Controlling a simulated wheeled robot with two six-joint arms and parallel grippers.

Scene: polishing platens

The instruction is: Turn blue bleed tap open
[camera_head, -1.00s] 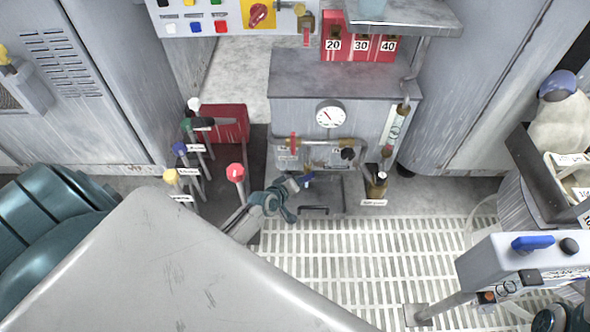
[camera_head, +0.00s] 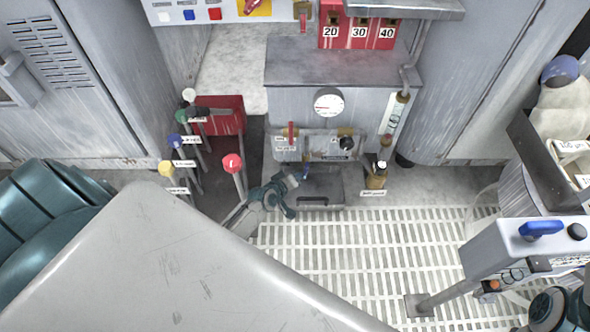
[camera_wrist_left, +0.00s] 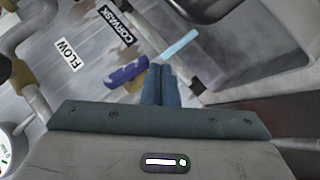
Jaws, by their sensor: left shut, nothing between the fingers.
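The blue bleed tap (camera_head: 306,172) is low on the front of the grey cabinet, below the pipework. In the left wrist view its dark blue handle (camera_wrist_left: 127,72) lies slanted just left of the fingers, with a pale blue bar (camera_wrist_left: 180,48) on their other side. My left gripper (camera_head: 296,181) reaches in from the lower left and is close to the tap. In the wrist view its teal fingers (camera_wrist_left: 160,84) are shut together with nothing between them. They are very near the handle's right end; I cannot tell whether they touch it.
Levers with red (camera_head: 233,162), yellow (camera_head: 167,168) and other coloured knobs stand left of the tap. A red-handled valve (camera_head: 291,133) and a round gauge (camera_head: 328,104) are above it.

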